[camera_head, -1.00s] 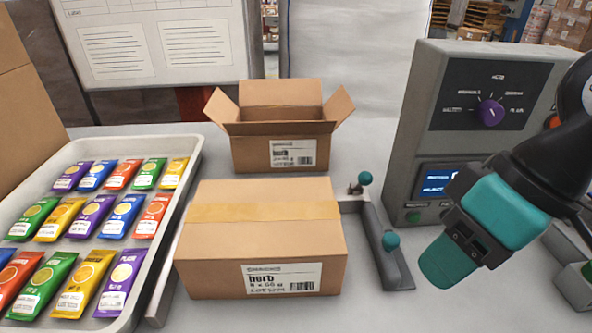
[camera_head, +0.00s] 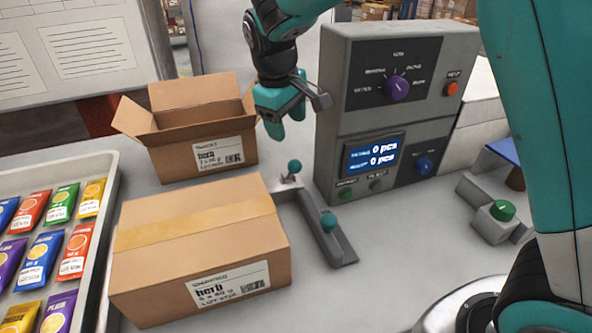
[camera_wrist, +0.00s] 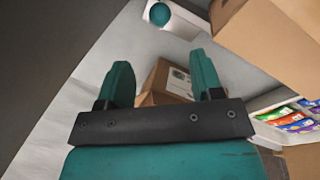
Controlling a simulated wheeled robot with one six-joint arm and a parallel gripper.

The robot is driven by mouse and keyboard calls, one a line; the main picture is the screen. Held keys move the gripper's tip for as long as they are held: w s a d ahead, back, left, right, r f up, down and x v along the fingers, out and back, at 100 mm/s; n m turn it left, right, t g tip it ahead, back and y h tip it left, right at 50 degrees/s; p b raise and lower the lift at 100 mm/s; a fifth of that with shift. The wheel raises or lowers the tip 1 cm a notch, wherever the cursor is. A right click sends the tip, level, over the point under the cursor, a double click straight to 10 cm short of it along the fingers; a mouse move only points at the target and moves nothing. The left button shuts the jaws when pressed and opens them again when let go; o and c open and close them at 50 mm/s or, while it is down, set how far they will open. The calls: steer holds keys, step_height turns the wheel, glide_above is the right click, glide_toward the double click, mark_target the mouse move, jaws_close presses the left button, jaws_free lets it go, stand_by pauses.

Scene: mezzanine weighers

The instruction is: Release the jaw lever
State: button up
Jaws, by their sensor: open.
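A grey angled fixture (camera_head: 338,247) lies against the right side of a closed herb carton (camera_head: 200,245). It carries two teal ball knobs, one at its back corner (camera_head: 294,166) and one on its front arm (camera_head: 328,221). I cannot tell which of them is the jaw lever. My gripper (camera_head: 285,122) is open and empty, pointing down above and behind the back knob, apart from it. In the wrist view, my gripper's fingers (camera_wrist: 160,68) are spread, and one teal knob (camera_wrist: 160,14) shows at the top edge, beyond the fingers.
An open carton (camera_head: 188,165) stands just left of my gripper. A grey control box (camera_head: 335,125) with a purple dial and a "0 pcs" screen stands close to its right. A tray (camera_head: 100,235) of coloured packets is at left. A green-knobbed block (camera_head: 492,222) sits at right.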

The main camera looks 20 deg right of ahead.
mark_target(295, 164)
steer(key=f, duration=0.5)
steer(key=w+d+f+p, duration=0.1)
steer(key=f, duration=0.4)
steer(key=d+f, duration=0.1)
steer(key=f, duration=0.3)
steer(key=shift+w+d+f, duration=0.25)
steer(key=shift+f, duration=0.15)
jaws_close()
steer(key=shift+r+p, duration=0.15)
steer(key=shift+p, duration=0.15)
